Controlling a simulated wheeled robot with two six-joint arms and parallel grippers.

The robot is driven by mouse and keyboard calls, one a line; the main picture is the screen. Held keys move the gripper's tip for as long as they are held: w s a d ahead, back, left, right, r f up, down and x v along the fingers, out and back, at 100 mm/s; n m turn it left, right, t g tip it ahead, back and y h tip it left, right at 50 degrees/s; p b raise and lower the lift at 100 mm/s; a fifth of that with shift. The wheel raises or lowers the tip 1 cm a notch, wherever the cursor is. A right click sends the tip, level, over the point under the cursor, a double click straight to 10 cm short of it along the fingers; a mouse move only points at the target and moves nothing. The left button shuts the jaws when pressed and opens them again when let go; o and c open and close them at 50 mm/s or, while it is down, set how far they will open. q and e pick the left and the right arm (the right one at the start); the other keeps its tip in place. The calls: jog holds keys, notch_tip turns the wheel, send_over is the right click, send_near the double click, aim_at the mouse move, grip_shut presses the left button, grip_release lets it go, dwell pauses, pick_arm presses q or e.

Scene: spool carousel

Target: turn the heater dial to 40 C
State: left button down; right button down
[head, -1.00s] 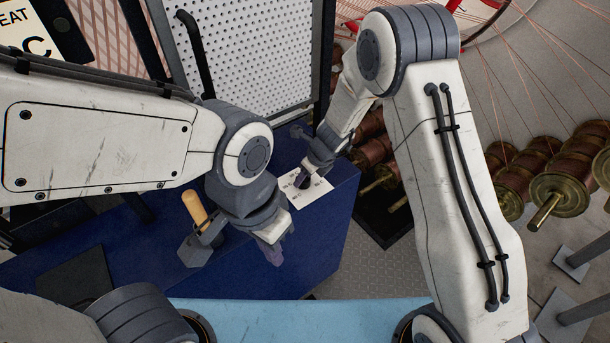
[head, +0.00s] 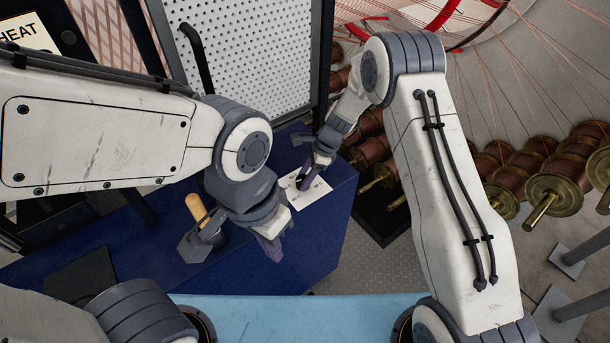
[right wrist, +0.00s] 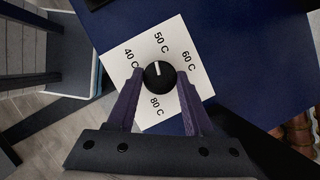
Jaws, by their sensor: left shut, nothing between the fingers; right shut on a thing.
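The heater dial (right wrist: 159,75) is a round black knob with a white pointer line, on a white plate (right wrist: 125,62) marked 40 C, 50 C, 60 C and 80 C. In the right wrist view the pointer aims about at 50 C. My right gripper (right wrist: 160,78) is shut on the dial, one purple finger on each side. In the head view the plate (head: 318,190) lies on the blue bench top and my right gripper (head: 303,180) largely hides the dial. My left gripper (head: 273,250) is shut and empty, lower and left of the plate.
A wooden-handled tool (head: 196,207) stands on the blue bench (head: 320,235) beside my left gripper. A perforated white panel (head: 245,60) rises behind. Copper spools (head: 555,170) stand at the right. A sign reading HEAT (head: 25,32) is at the top left.

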aim_at(299, 181)
jog(key=n+g, duration=0.1)
jog(key=n, duration=0.1)
jog(key=n+b, duration=0.1)
jog(key=n, duration=0.2)
jog(key=shift+w+n+g+h, duration=0.2)
jog(key=shift+n+g+h, duration=0.1)
jog(key=shift+g+h, duration=0.1)
dwell(0.4)
jog(key=shift+c, duration=1.5)
grip_release()
jog(key=shift+r, duration=0.15)
jog(key=shift+r+b, duration=0.3)
notch_tip(299, 181, up, 3)
jog(key=shift+b, duration=0.6)
jog(key=s+d+r+b, duration=0.2)
jog(key=s+d+r, duration=0.4)
jog(key=d, duration=0.4)
jog(key=shift+r+b, duration=0.3)
jog(key=shift+r, duration=0.3)
